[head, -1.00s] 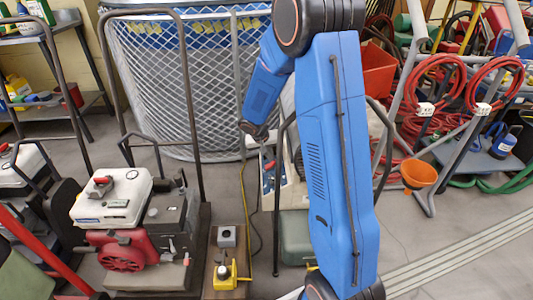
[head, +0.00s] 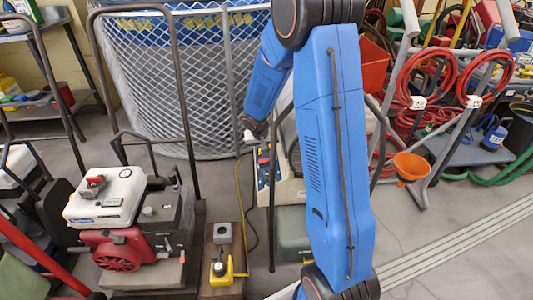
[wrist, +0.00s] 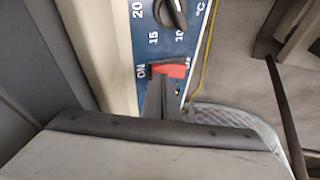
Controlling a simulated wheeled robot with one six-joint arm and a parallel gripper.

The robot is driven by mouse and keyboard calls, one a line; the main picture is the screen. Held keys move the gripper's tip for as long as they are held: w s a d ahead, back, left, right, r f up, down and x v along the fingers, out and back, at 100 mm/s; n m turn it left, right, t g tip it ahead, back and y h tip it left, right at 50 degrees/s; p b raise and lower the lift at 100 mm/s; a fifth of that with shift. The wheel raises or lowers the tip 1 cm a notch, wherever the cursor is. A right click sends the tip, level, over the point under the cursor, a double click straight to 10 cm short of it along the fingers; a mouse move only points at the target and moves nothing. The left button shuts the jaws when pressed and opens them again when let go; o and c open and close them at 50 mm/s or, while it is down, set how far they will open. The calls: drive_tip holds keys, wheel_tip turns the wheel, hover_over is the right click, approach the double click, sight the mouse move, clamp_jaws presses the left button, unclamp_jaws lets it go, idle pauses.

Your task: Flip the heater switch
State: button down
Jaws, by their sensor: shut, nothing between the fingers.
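The heater's blue control panel (wrist: 152,42) fills the upper middle of the wrist view. It carries a black dial (wrist: 173,12) with numbers around it and a red switch (wrist: 172,71) below, with "ON" printed to its left. My gripper (wrist: 158,82) is shut and empty, its dark fingertips in front of the switch and hiding part of it. I cannot tell whether they touch it or which way it is tilted. In the head view the heater (head: 291,190) is partly hidden behind my blue arm, with its panel (head: 264,170) just below my gripper (head: 254,140).
A mesh cage (head: 185,90) stands behind. A red and white engine unit (head: 115,225) is at left, with a yellow device (head: 221,269) on a board beside it. Red hoses (head: 425,85) hang on a rack at right. A yellow cable runs near the heater. Grey floor is open at lower right.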

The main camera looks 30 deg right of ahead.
drive_tip(key=shift+w+a+f, duration=0.1)
drive_tip(key=shift+w+a, duration=0.15)
drive_tip(key=shift+a, duration=0.4)
drive_tip(key=shift+a+r, duration=0.1)
drive_tip(key=shift+r, duration=0.25)
drive_tip(key=r, duration=0.1)
drive_tip(key=a+r, duration=0.1)
drive_tip(key=r, duration=0.1)
drive_tip(key=shift+w+a+r, duration=0.2)
drive_tip(key=shift+w+r, duration=0.05)
drive_tip(key=shift+r, duration=0.1)
wheel_tip(320, 180, up, 9)
hover_over(260, 163)
drive_tip(key=s, duration=0.3)
drive_tip(key=shift+a+f, duration=0.1)
